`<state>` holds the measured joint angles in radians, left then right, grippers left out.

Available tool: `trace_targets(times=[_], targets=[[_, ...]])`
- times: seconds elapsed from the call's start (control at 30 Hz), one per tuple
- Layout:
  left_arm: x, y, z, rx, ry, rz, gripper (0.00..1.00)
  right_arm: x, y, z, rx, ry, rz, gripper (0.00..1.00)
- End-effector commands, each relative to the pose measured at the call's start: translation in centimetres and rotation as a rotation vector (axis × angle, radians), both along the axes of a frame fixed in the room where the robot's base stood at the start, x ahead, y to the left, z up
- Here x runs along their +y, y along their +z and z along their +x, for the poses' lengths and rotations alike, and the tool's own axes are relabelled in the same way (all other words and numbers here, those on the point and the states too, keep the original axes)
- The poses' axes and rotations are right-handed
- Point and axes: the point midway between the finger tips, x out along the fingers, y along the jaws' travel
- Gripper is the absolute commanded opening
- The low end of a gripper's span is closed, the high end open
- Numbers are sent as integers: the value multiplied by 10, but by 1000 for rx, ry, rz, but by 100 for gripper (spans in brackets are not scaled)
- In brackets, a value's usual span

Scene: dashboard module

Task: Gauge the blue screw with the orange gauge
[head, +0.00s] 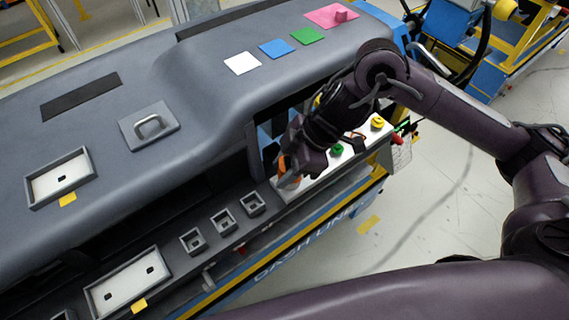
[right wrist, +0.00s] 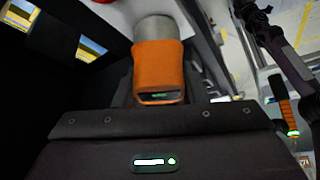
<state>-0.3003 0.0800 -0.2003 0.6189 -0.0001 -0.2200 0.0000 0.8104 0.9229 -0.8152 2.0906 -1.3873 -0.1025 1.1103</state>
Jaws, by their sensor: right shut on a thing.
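The orange gauge (right wrist: 159,70) is in my right gripper (right wrist: 159,95), with its grey round end pointing away from the wrist toward a white surface. In the head view, a bit of the orange gauge (head: 282,164) shows at the jaws of my right gripper (head: 288,178), low at the left end of the white panel (head: 312,180). Whether the gauge touches anything there cannot be told. I cannot make out the blue screw; my right arm and gripper cover part of the panel. A green knob (head: 336,150) and a yellow knob (head: 377,122) show on the panel. My left gripper is out of view.
The grey dashboard (head: 215,85) overhangs the panel's left side. White (head: 242,63), blue (head: 276,48), green (head: 307,36) and pink (head: 332,16) pads lie on it. Small square trays (head: 223,221) line the lower ledge. Another orange-handled tool (right wrist: 280,88) shows right in the wrist view.

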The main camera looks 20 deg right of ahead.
Motion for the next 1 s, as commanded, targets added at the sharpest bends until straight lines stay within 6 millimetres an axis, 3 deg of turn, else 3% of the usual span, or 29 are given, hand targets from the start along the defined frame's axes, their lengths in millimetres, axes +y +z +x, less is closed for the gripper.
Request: trace_targets(times=[1.0], targets=[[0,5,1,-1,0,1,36,1,0,0,-1,1,1,9]])
